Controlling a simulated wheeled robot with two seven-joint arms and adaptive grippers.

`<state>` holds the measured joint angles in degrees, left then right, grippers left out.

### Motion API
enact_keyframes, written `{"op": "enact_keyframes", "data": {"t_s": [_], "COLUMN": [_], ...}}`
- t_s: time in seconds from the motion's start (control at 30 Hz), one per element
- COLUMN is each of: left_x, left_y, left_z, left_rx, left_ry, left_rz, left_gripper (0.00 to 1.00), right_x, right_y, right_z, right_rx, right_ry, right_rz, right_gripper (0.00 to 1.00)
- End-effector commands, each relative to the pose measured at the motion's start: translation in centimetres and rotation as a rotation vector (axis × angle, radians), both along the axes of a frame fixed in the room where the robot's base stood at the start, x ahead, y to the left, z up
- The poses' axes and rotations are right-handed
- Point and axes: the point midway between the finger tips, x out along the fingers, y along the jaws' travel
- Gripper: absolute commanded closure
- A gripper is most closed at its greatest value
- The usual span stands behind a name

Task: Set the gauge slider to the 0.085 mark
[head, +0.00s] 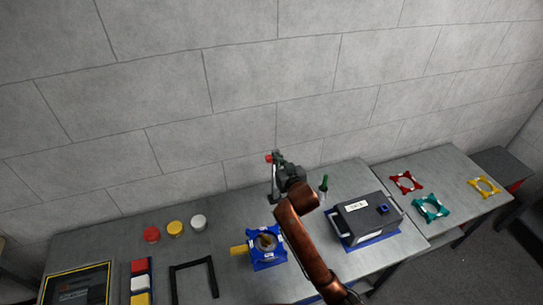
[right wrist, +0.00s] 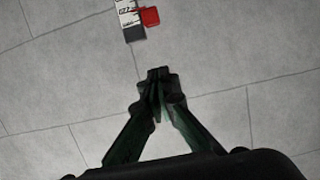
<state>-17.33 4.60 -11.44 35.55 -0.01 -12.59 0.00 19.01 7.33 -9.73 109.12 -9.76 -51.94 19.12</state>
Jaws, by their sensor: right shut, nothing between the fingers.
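The gauge's red slider (head: 268,157) shows at the back of the bench in the head view, just left of my right gripper (head: 280,160). In the right wrist view the red slider (right wrist: 150,16) sits at the right side of a white gauge scale (right wrist: 127,12) with black marks and a dark lower end. The marks are too small to read. My right gripper's fingertips (right wrist: 158,74) are together, empty, and appear below the slider in that picture, apart from it. My arm hides part of the gauge's surroundings in the head view. My left gripper is not in view.
A blue fixture with a yellow handle (head: 267,246) and a dark box on a blue base (head: 366,217) stand either side of my right arm. A green-topped item (head: 324,183) stands behind the box. Red, yellow and white caps (head: 175,228) lie left.

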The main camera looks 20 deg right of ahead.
Motion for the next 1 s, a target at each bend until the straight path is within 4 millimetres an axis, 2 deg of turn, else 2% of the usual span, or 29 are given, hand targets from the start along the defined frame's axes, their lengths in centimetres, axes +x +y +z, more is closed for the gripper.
{"op": "enact_keyframes", "data": {"t_s": [0.13, 0.37, 0.4, 0.6, 1.0], "left_x": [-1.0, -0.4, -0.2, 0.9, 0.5], "left_y": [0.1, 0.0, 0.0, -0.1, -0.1], "left_z": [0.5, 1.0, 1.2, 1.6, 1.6], "left_rx": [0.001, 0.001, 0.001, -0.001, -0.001], "left_ry": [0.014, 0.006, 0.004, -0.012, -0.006], "left_rz": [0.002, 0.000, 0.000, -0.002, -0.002], "left_gripper": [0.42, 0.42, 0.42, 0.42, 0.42], "right_x": [3.2, 7.3, 6.9, 6.9, 6.8], "right_y": [0.5, 0.6, 0.5, 0.5, 0.3], "right_z": [-0.6, -1.7, -2.9, -5.0, -5.8], "right_rx": [0.000, 0.000, 0.000, 0.002, 0.000], "right_ry": [0.002, 0.002, 0.008, 0.002, 0.001], "right_rz": [0.004, 0.005, 0.003, 0.004, 0.002], "right_gripper": [1.00, 1.00, 1.00, 1.00, 1.00]}}
